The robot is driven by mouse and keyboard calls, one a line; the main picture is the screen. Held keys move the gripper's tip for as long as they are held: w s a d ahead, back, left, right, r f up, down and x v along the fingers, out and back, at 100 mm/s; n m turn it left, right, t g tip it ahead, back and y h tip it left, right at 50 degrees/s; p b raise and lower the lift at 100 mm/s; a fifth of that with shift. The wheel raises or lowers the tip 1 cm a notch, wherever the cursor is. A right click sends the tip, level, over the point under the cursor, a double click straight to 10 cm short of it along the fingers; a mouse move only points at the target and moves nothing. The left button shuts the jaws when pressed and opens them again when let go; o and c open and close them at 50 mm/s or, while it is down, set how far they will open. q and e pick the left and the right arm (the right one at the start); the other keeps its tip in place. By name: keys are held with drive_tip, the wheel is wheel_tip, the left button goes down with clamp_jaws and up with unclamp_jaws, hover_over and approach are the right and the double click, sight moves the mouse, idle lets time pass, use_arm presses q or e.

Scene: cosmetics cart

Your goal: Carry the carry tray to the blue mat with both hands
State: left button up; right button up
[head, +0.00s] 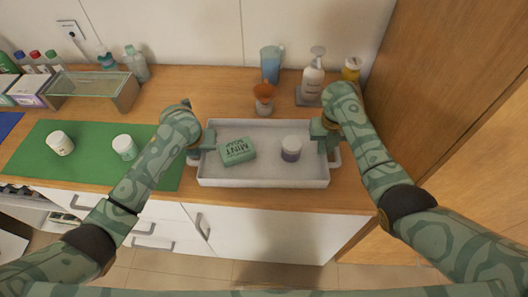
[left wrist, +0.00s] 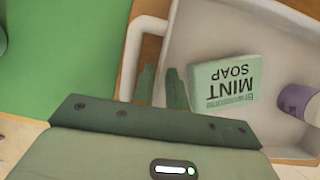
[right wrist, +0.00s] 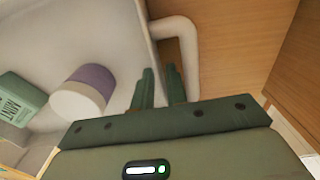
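The carry tray (head: 264,182) is a white, shallow tray standing on the wooden counter, with a loop handle at each end. It holds a green mint soap box (head: 237,152) and a white-and-purple jar (head: 291,149). My left gripper (head: 207,141) is at the tray's left end, its fingers (left wrist: 163,88) on either side of the end wall by the handle. My right gripper (head: 323,138) is at the right end, its fingers (right wrist: 161,88) likewise around the end wall. Both look closed on the tray. The blue mat (head: 8,123) shows only partly at the far left edge.
A green mat (head: 85,165) with two jars (head: 60,143) (head: 124,147) lies between tray and blue mat. Behind stand a glass-topped box (head: 95,90), a blue cup (head: 271,64), an orange-topped item (head: 263,97) and a pump bottle (head: 312,80). A wooden panel (head: 440,90) bounds the right.

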use_arm(q)
drive_tip(key=shift+w+f, duration=0.25)
drive_tip(key=shift+f, duration=0.35)
use_arm(e)
drive_tip(key=shift+f, duration=0.7)
use_arm(q)
clamp_jaws()
use_arm(e)
clamp_jaws()
drive_tip(key=shift+r, duration=0.1)
